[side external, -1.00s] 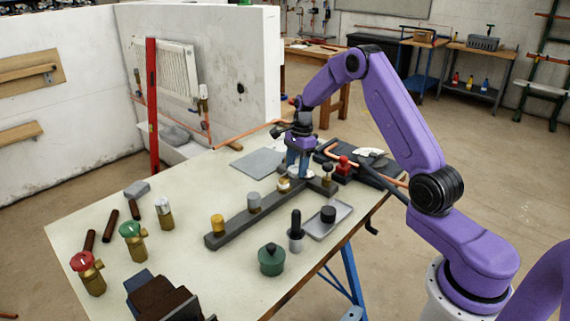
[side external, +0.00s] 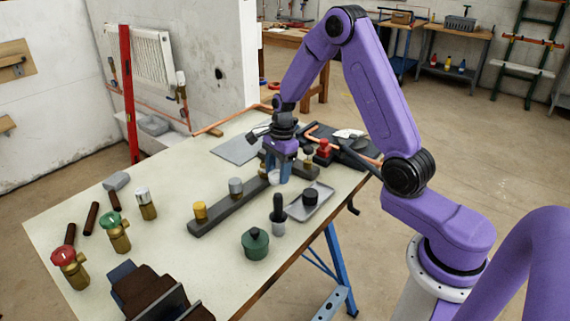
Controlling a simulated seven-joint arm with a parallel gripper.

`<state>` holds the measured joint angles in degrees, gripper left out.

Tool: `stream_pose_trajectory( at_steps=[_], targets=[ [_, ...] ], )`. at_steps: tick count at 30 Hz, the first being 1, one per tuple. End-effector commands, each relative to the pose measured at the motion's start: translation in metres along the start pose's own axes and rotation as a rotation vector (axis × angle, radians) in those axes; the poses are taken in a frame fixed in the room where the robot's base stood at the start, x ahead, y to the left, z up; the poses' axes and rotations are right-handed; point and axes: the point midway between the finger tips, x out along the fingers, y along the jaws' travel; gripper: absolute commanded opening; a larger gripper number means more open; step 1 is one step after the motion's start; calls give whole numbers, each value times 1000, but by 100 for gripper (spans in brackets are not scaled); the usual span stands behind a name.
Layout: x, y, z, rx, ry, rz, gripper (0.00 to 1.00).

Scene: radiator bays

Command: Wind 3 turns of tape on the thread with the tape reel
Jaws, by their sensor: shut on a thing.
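My gripper (side external: 285,172), with blue fingers, points down over the far part of the dark grey bar (side external: 222,217). It is shut on a small white thing, the tape reel (side external: 274,178), low between and beside the fingers. The reel is small in this view and partly covered by the fingers. The threaded fitting stands close beside the reel and is mostly hidden; I cannot tell whether they touch or how much tape is on the thread.
A grey tray (side external: 318,203) with a black pot, a dark brush-like tool (side external: 278,210) and a green pot (side external: 255,244) stand at the front right. Valves with red (side external: 67,258) and green (side external: 114,222) heads stand left. Copper pipe and a red clamp (side external: 324,148) lie behind the gripper.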

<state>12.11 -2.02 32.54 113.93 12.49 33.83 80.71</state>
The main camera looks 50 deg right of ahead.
Motion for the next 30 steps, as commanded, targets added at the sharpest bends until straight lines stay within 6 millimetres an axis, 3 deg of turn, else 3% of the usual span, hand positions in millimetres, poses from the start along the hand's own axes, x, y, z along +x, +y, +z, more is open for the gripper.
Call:
stream_pose_trajectory(
  at_steps=[7,14,20,30],
  targets=[
    [4,-11,33,-2,-1,2,37],
    [7,-35,54,-2,0,0,37],
    [8,-62,60,0,0,1,37],
    [6,-106,46,3,0,-1,37]
  ],
)
